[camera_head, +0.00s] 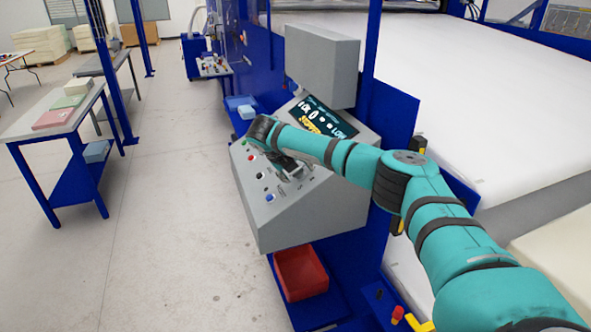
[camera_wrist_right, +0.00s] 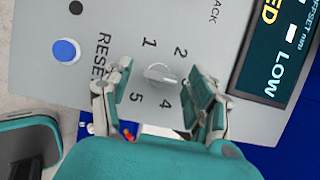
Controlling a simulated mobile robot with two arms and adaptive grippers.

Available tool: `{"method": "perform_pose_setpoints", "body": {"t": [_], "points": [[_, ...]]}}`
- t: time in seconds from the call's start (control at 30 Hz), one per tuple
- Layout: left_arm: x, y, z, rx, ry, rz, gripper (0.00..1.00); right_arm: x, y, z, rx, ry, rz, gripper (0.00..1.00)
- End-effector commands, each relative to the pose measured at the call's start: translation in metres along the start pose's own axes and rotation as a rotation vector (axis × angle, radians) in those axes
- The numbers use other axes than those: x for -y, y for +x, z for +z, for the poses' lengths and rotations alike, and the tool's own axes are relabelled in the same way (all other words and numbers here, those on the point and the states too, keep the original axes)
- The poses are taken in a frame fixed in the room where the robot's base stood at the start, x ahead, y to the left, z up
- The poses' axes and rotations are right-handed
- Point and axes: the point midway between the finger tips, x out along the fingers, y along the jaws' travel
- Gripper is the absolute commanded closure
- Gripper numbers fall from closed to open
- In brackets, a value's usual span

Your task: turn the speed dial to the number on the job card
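In the right wrist view the pale grey speed dial (camera_wrist_right: 160,74) sits on the grey panel, with the printed numbers 1, 2, 4 and 5 visible around it. I cannot tell for sure which number the dial points to. My right gripper (camera_wrist_right: 160,68) is open, with one finger on each side of the dial and a gap on both sides. In the head view the right gripper (camera_head: 290,170) is over the sloped console panel and largely covers the dial. My left gripper is out of view. I cannot make out a job card.
The console (camera_head: 300,222) has a display (camera_head: 322,118) reading "STOPPED" and "LOW", and a blue button (camera_wrist_right: 65,51) near "RESET". A grey box (camera_head: 322,65) rises behind it. A red bin (camera_head: 301,272) sits below. A side table (camera_head: 35,123) stands left across clear floor.

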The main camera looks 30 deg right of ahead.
Motion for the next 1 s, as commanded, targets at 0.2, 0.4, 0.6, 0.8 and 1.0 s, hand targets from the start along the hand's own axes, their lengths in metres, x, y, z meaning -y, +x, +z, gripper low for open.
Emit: {"method": "perform_pose_setpoints", "body": {"t": [0.2, 0.4, 0.6, 0.8, 1.0], "points": [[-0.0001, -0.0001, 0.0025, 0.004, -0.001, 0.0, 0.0, -0.0001, -0.0004, 0.0001, 0.0, 0.0, 0.0, 0.72], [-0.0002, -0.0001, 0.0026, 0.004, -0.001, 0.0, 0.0, 0.0, -0.0005, 0.0002, 0.0, 0.0, 0.0, 0.96], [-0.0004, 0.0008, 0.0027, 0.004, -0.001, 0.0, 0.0, 0.0002, -0.0003, 0.0002, 0.0, -0.012, 0.006, 0.96], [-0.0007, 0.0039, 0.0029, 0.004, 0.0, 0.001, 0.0, 0.0009, 0.0005, -0.0001, 0.0, -0.079, 0.034, 0.96], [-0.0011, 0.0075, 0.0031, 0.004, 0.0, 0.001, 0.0, 0.0014, 0.0004, 0.0004, 0.001, -0.214, 0.09, 0.96]]}}
